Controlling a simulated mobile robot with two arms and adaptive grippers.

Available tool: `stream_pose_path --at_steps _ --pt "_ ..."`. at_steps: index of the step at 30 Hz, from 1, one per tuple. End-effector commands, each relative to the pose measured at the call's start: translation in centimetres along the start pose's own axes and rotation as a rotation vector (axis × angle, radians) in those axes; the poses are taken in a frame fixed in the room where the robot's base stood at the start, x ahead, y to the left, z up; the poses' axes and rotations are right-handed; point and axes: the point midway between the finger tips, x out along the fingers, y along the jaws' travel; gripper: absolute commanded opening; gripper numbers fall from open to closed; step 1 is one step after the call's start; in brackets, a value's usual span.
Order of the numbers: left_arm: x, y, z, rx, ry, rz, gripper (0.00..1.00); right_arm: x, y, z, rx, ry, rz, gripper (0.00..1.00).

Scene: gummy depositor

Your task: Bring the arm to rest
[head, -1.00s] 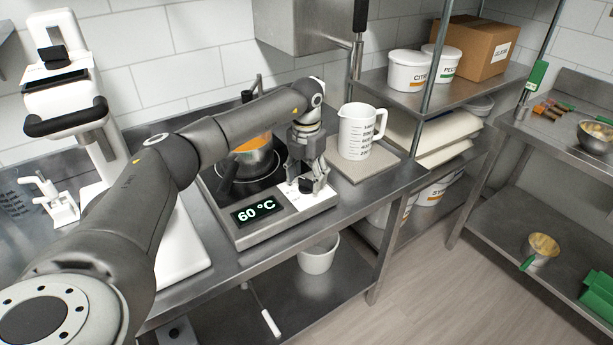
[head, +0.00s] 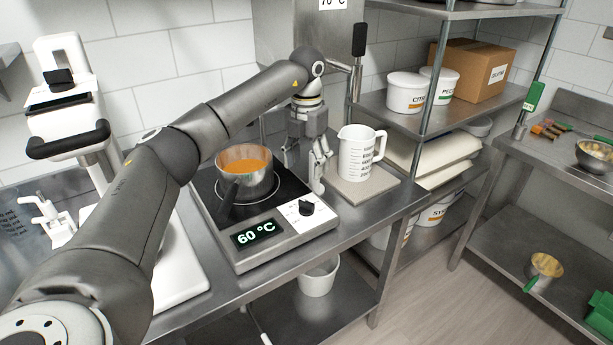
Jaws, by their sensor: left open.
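My left arm reaches in from the left over the steel counter. Its gripper (head: 302,177) is open and empty, with the fingers pointing down above the right back part of the hot plate (head: 287,235). The black knob (head: 306,207) on the hot plate is clear of the fingers. The display (head: 254,234) reads 60 °C. My right gripper is not in view.
A white measuring jug (head: 357,155) stands on a board (head: 364,190) just right of the gripper. A white depositor-like machine (head: 66,103) stands at the left. A steel rack (head: 462,101) with tubs and a cardboard box (head: 468,72) stands at the back right. Open floor lies in front.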

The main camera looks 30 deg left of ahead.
Motion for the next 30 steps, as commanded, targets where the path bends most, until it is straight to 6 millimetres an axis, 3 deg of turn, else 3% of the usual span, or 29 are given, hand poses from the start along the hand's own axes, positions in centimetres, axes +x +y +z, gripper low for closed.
stream_pose_path --at_steps 6,21,23,26,30 --pt "-0.7 0.0 0.0 0.0 0.001 0.0 0.62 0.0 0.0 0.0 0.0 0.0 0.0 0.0" --pt "-0.1 -0.7 0.2 0.014 -0.006 -0.015 0.62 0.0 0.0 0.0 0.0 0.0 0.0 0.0" --pt "0.6 -2.0 0.6 0.039 -0.023 -0.045 0.62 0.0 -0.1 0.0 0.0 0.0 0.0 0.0" --pt "2.8 -6.6 1.6 0.112 -0.074 -0.151 0.62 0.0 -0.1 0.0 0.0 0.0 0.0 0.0" --pt "5.9 -16.4 2.2 0.223 -0.184 -0.41 0.62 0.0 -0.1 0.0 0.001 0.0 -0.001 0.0"
